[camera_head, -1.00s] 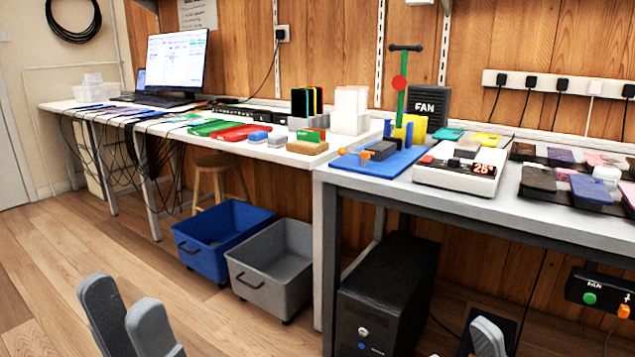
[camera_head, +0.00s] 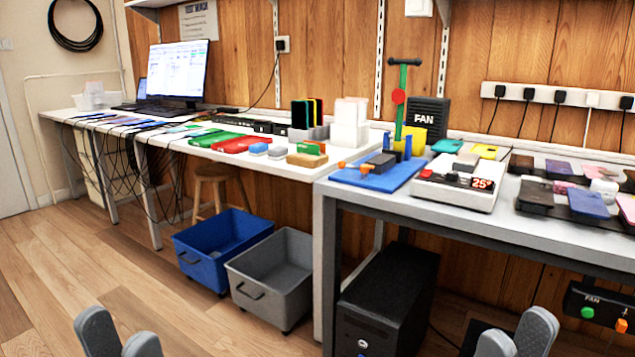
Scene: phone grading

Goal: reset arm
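My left gripper (camera_head: 118,340) shows at the bottom left, over the wooden floor. Its two grey fingertips stand apart with nothing between them. My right gripper (camera_head: 516,335) shows at the bottom right, in front of the right table. Its two grey fingers are apart at the part in view, and I see nothing held. The rest of both arms is below the picture.
The right table (camera_head: 470,211) holds a blue block base (camera_head: 372,181), a white device with a red display (camera_head: 457,194) and several phones. A black tower (camera_head: 386,297) stands beneath it. A blue bin (camera_head: 205,269) and a grey bin (camera_head: 265,303) stand on the floor.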

